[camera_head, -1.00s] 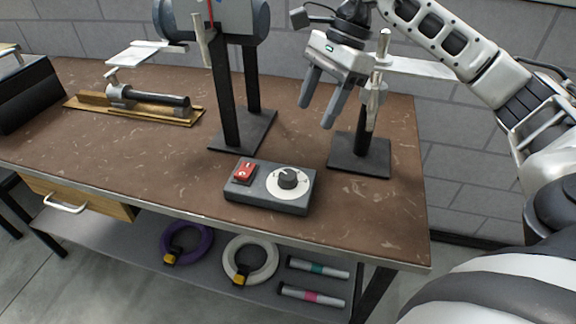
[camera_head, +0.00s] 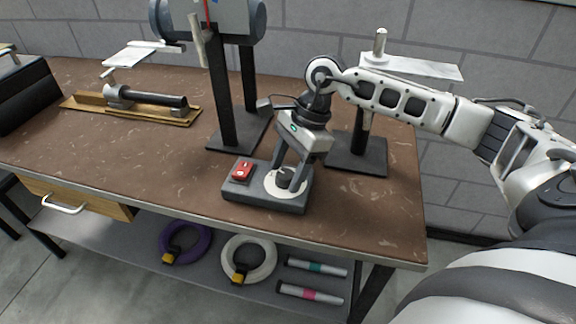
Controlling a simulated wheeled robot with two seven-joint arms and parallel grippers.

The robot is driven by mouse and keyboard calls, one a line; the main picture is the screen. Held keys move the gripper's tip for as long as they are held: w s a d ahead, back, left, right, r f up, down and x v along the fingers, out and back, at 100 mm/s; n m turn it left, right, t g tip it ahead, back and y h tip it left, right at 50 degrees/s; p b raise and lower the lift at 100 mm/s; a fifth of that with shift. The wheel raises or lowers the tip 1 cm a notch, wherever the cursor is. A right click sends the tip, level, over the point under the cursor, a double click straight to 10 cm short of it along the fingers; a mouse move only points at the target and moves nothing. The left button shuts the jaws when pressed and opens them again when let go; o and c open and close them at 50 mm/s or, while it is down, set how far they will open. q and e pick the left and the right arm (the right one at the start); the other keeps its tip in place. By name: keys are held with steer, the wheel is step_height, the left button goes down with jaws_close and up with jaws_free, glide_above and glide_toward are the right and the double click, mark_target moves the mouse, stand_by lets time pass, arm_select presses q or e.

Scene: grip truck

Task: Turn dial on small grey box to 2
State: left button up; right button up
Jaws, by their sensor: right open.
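The small grey box (camera_head: 262,202) sits near the front edge of the brown workbench. It carries a red switch (camera_head: 242,171) on its left and a dark dial knob (camera_head: 285,174) on a white round plate on its right. My right gripper (camera_head: 288,172) is over the dial, pointing down, with its two fingers apart on either side of the knob. I cannot tell whether the fingers touch it. The fingers partly cover the white plate, and the dial's marks and pointer are not readable. My left gripper is out of view.
A machine on dark posts (camera_head: 222,95) stands behind the box. A stand with a metal arm (camera_head: 357,156) is just behind my right gripper. A wooden-based tool (camera_head: 140,108) lies at left. Rings and tubes lie on the lower shelf (camera_head: 125,232).

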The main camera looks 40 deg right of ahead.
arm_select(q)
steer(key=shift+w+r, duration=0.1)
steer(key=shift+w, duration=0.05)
arm_select(e)
steer(key=c, duration=1)
